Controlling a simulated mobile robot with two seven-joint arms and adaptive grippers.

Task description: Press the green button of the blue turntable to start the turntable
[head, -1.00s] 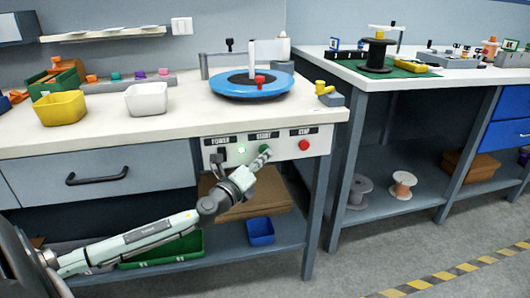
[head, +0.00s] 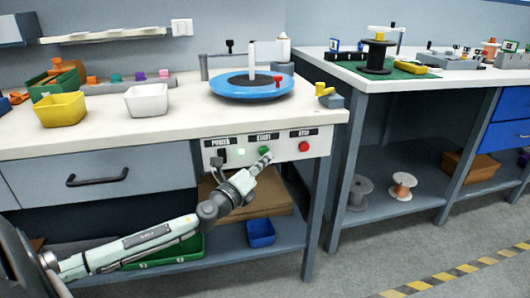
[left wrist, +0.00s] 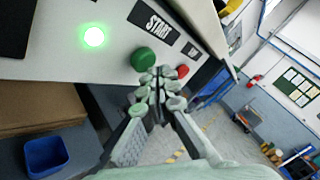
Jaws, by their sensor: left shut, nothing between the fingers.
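The blue turntable (head: 228,90) stands on the white workbench, with a white upright rod and a small red peg (head: 277,79) on it. Its control panel (head: 315,140) is on the bench front. The green button (head: 264,150) sits under the START label and also shows in the left wrist view (left wrist: 143,59). My left gripper (head: 267,157) is shut and empty, just below and in front of the button. In the left wrist view its fingertips (left wrist: 160,76) are beside the button's lower right edge; I cannot tell if they touch. My right gripper is out of view.
A lit green lamp (left wrist: 94,36) is on the panel, left of the button. The red STOP button (head: 304,146) is close on the right, and a black power switch (head: 222,156) is on the left. A shelf below holds a blue bin (head: 261,233).

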